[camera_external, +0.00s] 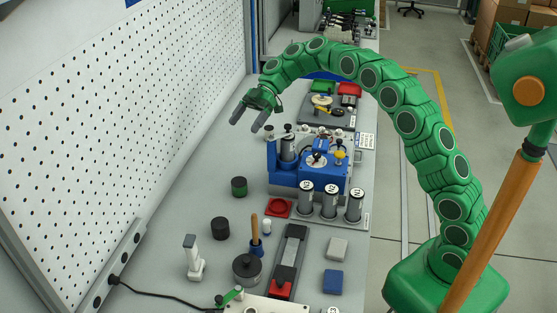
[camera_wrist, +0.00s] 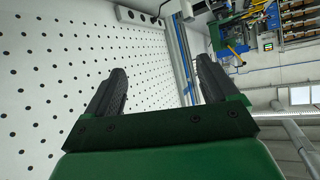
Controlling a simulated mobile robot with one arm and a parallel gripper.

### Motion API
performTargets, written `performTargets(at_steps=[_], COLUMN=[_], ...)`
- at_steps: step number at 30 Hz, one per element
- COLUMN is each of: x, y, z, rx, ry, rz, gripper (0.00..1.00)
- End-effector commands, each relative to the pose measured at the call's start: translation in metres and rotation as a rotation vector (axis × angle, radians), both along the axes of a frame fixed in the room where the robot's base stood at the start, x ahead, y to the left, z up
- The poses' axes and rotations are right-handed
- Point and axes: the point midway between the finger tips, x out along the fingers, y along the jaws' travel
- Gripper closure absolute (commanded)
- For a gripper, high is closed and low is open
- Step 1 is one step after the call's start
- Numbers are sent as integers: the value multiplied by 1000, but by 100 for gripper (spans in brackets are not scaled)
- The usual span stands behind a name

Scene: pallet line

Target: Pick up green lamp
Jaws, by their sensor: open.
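No thing in view is plainly a green lamp. A short dark cylinder with a green side (camera_external: 239,187) stands on the bench left of the blue fixture. A small green block (camera_external: 323,87) lies at the far end of the bench beside a red one; I cannot tell if either is the lamp. My gripper (camera_external: 249,118) is open and empty, raised over the left part of the bench near the pegboard. Its two dark fingers (camera_wrist: 161,70) point toward the pegboard and the hall in the wrist view, with nothing between them.
The white pegboard (camera_external: 110,110) walls the bench's left side. A blue fixture (camera_external: 318,172) with several numbered grey cylinders (camera_external: 330,203) stands mid-bench. A black cylinder (camera_external: 220,228), red square (camera_external: 279,208) and blue block (camera_external: 333,281) sit nearer.

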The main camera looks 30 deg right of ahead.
Motion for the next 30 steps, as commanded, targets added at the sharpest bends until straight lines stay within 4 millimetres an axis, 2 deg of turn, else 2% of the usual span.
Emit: performTargets(at_steps=[14,20,30], x=[19,18,17], y=[14,13,13], z=[-11,-41,-116], rx=[80,77,76], ry=[-72,-64,-64], rz=[43,41,43], gripper=[13,13,13])
